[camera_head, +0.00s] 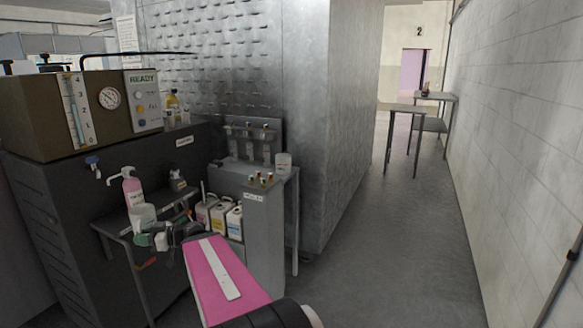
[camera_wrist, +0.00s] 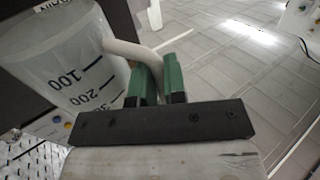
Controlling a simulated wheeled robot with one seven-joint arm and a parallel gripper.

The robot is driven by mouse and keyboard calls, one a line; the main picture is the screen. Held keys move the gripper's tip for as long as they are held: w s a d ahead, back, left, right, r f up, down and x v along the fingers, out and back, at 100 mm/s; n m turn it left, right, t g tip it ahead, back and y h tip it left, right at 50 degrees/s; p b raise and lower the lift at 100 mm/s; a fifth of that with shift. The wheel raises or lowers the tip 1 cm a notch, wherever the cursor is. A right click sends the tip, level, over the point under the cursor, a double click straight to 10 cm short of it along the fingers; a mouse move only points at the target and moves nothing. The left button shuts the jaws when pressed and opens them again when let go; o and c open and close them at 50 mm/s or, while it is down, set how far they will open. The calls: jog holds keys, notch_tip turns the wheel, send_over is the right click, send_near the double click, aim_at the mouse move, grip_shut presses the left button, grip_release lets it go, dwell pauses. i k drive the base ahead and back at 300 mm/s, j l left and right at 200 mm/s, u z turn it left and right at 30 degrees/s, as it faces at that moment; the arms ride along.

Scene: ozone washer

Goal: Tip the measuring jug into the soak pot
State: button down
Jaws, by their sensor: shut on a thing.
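The measuring jug (camera_wrist: 75,70) is a translucent white vessel with black marks, seen close in the wrist view. Its pale curved handle (camera_wrist: 128,48) runs between the green fingers of my gripper (camera_wrist: 158,75), which is shut on it. In the head view the whitish jug (camera_head: 142,214) is low at the left, over the small side table, with green finger parts just below it. The jug's contents and exact tilt cannot be told. I cannot clearly identify the soak pot; a small white pot (camera_head: 283,163) stands on the grey cabinet at the right.
A pink pump bottle (camera_head: 131,187) stands behind the jug on the side table (camera_head: 112,226). Several white canisters (camera_head: 219,217) stand right of it. The grey cabinet (camera_head: 263,206) carries small coloured caps. Open floor (camera_head: 390,240) lies to the right, before a tiled wall.

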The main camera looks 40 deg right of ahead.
aim_at(283, 162)
jog(key=z, duration=0.95)
